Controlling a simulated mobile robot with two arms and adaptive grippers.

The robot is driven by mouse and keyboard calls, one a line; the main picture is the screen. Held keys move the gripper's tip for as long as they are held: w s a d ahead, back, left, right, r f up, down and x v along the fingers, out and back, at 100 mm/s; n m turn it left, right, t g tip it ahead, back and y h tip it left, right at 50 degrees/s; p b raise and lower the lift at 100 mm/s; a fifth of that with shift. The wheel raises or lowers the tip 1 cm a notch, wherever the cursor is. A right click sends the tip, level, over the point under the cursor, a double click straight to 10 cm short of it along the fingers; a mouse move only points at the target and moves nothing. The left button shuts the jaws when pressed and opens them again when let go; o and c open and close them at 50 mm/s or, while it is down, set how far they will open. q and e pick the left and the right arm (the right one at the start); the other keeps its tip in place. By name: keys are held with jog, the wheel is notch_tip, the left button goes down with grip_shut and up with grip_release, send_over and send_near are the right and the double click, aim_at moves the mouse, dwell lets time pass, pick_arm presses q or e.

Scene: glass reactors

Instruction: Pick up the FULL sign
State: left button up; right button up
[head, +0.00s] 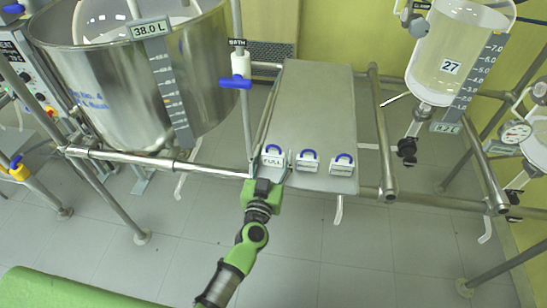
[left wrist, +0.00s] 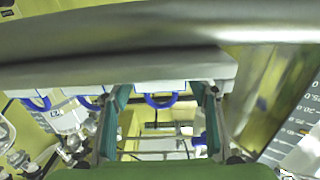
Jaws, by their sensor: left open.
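The FULL sign (head: 272,160) is a small white block with a blue loop handle, at the front left corner of a grey shelf (head: 315,105). My left gripper (head: 270,168) reaches it from the front, its open fingers on either side of the sign. In the left wrist view, the blue handle (left wrist: 160,101) shows between the two teal fingers (left wrist: 160,115); I cannot tell whether they touch the sign. My right gripper is in neither view.
Two similar signs with blue handles, a middle one (head: 308,162) and a right one (head: 342,165), stand close to the right. A steel bath (head: 105,90) is at left, with a metal rail (head: 150,162) along the front. A glass vessel (head: 455,55) hangs at right.

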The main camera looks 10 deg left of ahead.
pick_arm(q)
jog(key=shift+w, duration=0.55)
jog(key=shift+s, duration=0.1)
jog(key=c, duration=0.9)
jog(key=shift+r, duration=0.1)
